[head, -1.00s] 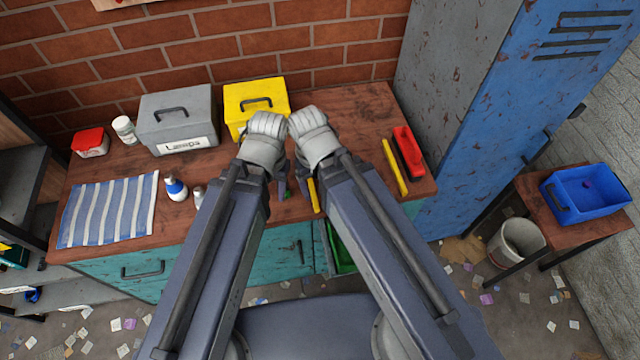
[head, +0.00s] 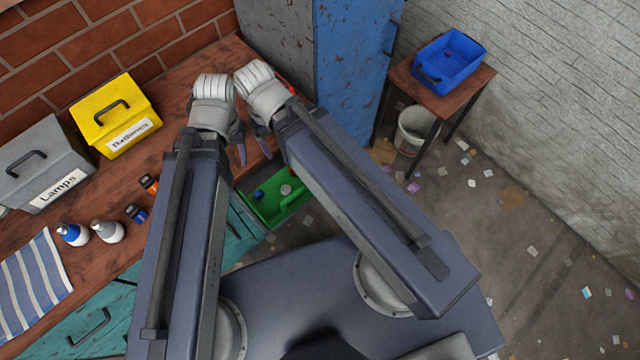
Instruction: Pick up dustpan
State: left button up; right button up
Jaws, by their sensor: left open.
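I cannot make out a dustpan for certain in the head view. My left gripper (head: 237,146) is open over the right part of the wooden workbench. Its fingers are partly hidden by the wrist, and I see nothing held in it. My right gripper (head: 264,142) is close beside it, above the bench's front edge. Its fingers are mostly hidden, so its opening does not show. A red object (head: 285,88) on the bench is largely hidden behind my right wrist.
The workbench (head: 185,82) holds a yellow box (head: 105,92), a grey box (head: 55,165) and bottles (head: 107,231). A green drawer (head: 262,208) stands open below. Right are a blue locker (head: 350,70), a bucket (head: 414,128) and a blue bin (head: 462,58) on a small table. Scraps litter open floor.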

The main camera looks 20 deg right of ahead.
aim_at(274, 207)
jog(key=z, duration=1.6)
jog(key=k+j+u, duration=0.1)
jog(key=u, duration=0.35)
jog(key=j+u, duration=0.4)
jog(key=k+l+u, duration=0.15)
jog(key=k+l, duration=0.15)
jog(key=k, duration=0.15)
jog(key=k+l+u, duration=0.15)
jog(key=k, duration=0.25)
